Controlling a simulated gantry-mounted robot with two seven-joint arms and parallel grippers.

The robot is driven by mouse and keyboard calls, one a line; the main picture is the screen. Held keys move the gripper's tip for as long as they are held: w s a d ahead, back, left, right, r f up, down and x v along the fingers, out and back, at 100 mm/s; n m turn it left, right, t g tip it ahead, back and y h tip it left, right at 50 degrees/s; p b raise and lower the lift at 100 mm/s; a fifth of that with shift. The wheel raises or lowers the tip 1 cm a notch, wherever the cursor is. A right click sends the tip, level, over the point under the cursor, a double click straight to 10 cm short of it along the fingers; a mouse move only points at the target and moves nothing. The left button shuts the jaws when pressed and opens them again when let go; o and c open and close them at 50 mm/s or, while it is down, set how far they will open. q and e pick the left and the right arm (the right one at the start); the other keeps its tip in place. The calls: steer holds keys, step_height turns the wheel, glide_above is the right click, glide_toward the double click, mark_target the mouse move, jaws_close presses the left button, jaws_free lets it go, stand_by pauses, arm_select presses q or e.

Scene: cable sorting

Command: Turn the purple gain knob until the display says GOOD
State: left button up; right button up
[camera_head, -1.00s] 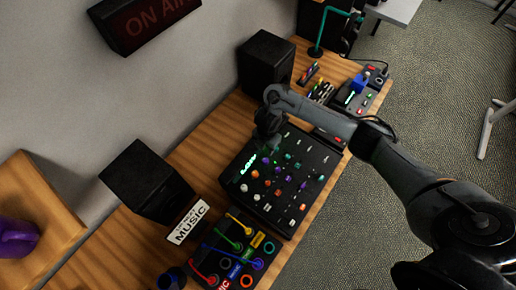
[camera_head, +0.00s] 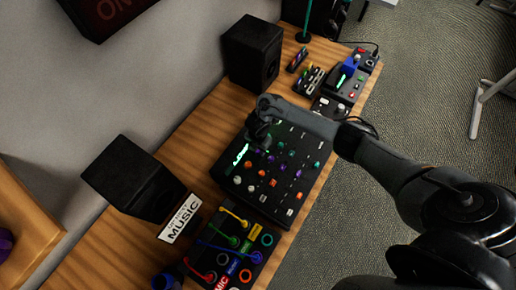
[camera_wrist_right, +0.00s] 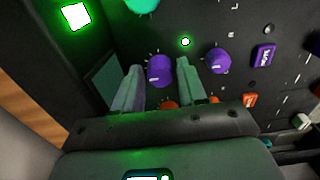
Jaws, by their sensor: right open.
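The mixer (camera_head: 222,171) is a dark panel with coloured knobs on the wooden desk. Its green display (camera_head: 241,155) is lit, but its text is too small to read for certain. My right gripper (camera_head: 258,138) is over the mixer's far left corner and hides part of it. In the right wrist view, its open fingers (camera_wrist_right: 159,68) stand on either side of a purple knob (camera_wrist_right: 160,71), with the knob between them. I cannot tell whether they touch it. A second purple knob (camera_wrist_right: 218,60) is to the right, outside the fingers. My left gripper is not in view.
Black speakers (camera_head: 252,52) and (camera_head: 133,178) stand behind and left of the mixer. A MUSIC sign (camera_head: 180,218) and a patch box with coloured cables (camera_head: 262,262) are nearer. Small devices (camera_head: 346,83) lie at the far end. Other knobs crowd around the gripper.

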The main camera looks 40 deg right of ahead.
jaws_close()
steer(key=shift+r+p, duration=0.15)
steer(key=shift+p, duration=0.3)
steer(key=m+p, duration=0.3)
steer(key=shift+r+m, duration=0.1)
steer(key=shift+m, duration=0.2)
steer(key=shift+m+p, duration=0.3)
steer(key=shift+m, duration=0.1)
steer(key=shift+f, duration=0.25)
jaws_free()
